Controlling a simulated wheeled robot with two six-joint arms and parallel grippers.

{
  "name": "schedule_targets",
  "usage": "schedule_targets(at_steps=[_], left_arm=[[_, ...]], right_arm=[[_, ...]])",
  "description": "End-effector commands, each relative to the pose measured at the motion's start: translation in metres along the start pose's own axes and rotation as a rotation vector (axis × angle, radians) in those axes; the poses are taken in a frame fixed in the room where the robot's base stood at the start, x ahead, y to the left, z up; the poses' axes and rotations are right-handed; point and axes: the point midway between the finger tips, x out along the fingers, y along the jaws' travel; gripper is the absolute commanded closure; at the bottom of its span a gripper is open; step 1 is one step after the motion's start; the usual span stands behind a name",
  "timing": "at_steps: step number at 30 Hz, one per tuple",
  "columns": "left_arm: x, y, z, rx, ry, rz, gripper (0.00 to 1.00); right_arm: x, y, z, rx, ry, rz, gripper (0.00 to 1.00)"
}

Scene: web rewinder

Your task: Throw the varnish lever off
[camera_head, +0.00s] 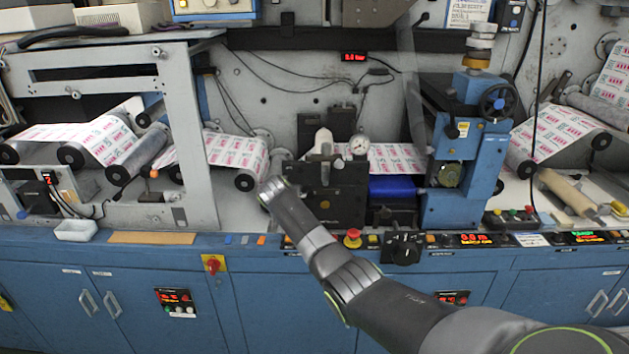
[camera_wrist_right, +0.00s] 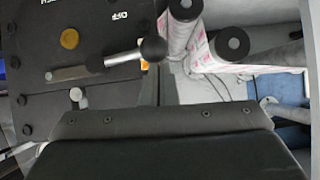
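The varnish lever (camera_wrist_right: 105,62) is a flat metal bar with a black ball knob (camera_wrist_right: 153,48), on a dark plate beside an orange round pivot or button (camera_wrist_right: 69,39). The word OFF is printed near it, upside down in the right wrist view. In the head view the dark unit (camera_head: 345,195) stands mid-machine; I cannot make out the lever there. My right gripper (camera_head: 272,188) is at the left side of this unit, its fingers too small to judge. My left gripper is not in view.
Printed web runs over rollers (camera_head: 244,180) left of the unit. A red emergency button (camera_head: 352,238) and a black rotary switch (camera_head: 402,248) sit on the front ledge. A blue press stand (camera_head: 455,165) is to the right. The blue cabinet front (camera_head: 120,300) lies below.

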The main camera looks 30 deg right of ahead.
Motion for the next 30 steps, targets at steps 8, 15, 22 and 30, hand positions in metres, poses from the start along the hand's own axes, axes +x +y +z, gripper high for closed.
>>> schedule_targets(at_steps=[8, 15, 22, 30], left_arm=[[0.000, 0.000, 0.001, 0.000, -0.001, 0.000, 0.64], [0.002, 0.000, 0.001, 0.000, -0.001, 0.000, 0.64], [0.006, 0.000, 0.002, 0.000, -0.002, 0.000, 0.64], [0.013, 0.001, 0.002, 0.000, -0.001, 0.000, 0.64]], right_arm=[[-0.014, -0.001, 0.002, 0.001, -0.001, -0.001, 1.00], [-0.040, 0.000, 0.002, 0.001, 0.000, -0.001, 1.00], [-0.070, -0.001, 0.001, 0.001, 0.001, -0.002, 1.00], [-0.111, -0.001, 0.001, 0.001, 0.003, -0.003, 1.00]])
